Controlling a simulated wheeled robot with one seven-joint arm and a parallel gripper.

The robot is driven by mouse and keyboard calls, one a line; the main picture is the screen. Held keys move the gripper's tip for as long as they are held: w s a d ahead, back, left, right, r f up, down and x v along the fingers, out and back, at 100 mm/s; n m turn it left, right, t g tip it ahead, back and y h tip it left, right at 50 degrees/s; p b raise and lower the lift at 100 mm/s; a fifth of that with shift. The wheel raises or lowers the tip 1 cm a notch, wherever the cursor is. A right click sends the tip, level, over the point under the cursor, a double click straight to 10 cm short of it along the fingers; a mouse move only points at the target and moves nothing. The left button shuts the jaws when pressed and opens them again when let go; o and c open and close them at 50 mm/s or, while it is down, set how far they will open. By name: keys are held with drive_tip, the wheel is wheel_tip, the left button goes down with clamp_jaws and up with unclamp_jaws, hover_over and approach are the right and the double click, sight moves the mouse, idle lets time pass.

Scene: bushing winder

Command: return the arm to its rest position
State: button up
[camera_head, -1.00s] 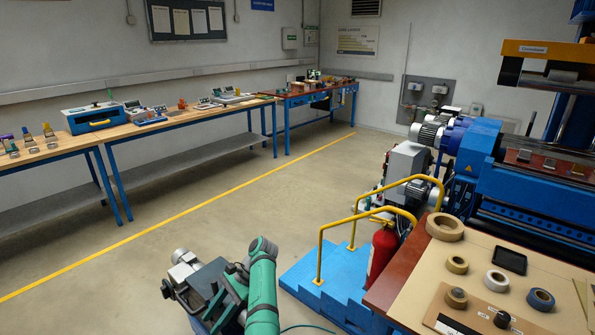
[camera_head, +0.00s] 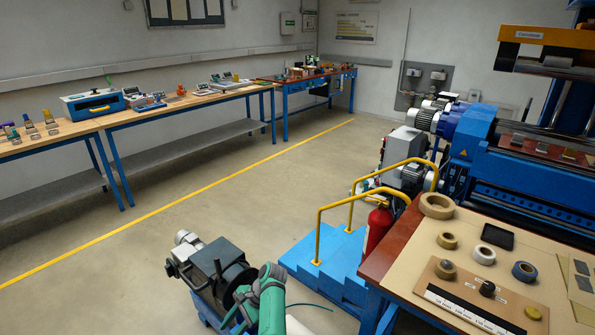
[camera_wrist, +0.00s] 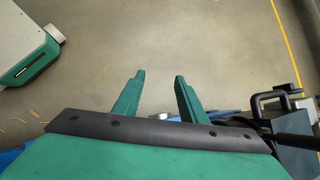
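My green arm (camera_head: 271,300) shows at the bottom centre of the head view, in front of a small dark machine on the floor. My gripper is outside the head view. In the wrist view my gripper (camera_wrist: 157,82) has its two green fingers apart, with bare floor showing between them. It is open and holds nothing.
A small dark machine (camera_head: 212,268) stands close to my arm. Blue steps (camera_head: 325,262) with yellow rails and a fire extinguisher (camera_head: 377,230) are to its right. A table (camera_head: 395,225) with tape rolls is at the right. The floor (camera_head: 210,200) at left is clear.

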drive_tip(key=s+d+f+t+h, duration=0.15)
drive_tip(key=s+d+f, duration=0.25)
drive_tip(key=f, duration=0.5)
drive_tip(key=s+d+f+t+h, duration=0.1)
drive_tip(key=s+d+f+t, duration=0.25)
drive_tip(key=f, duration=0.55)
drive_tip(key=s+d+f+n+t+h, duration=0.1)
drive_tip(key=s+d+f+n+t, duration=0.1)
drive_tip(key=s+d, duration=0.45)
drive_tip(key=s+d+f+n+t+h, duration=0.1)
drive_tip(key=s+d+f+t, duration=0.15)
drive_tip(key=s, duration=0.65)
drive_tip(key=s+d+r+n+t+h, duration=0.2)
drive_tip(key=s+d+r+n+t, duration=0.25)
drive_tip(key=s+r, duration=0.95)
drive_tip(key=s+r+n+t, duration=0.1)
drive_tip(key=s+r, duration=0.2)
drive_tip(key=r, duration=0.5)
drive_tip(key=s+r+n+t, duration=0.1)
drive_tip(key=s+r+t, duration=0.1)
drive_tip(key=r, duration=0.6)
drive_tip(key=s+d+r+n+t, duration=0.1)
drive_tip(key=s+r, duration=0.4)
drive_tip(key=r, duration=0.3)
drive_tip(key=shift+r+t+h, duration=0.2)
drive_tip(key=shift+t+h, duration=0.1)
drive_tip(key=shift+h, duration=0.05)
drive_tip(key=shift+s, duration=0.15)
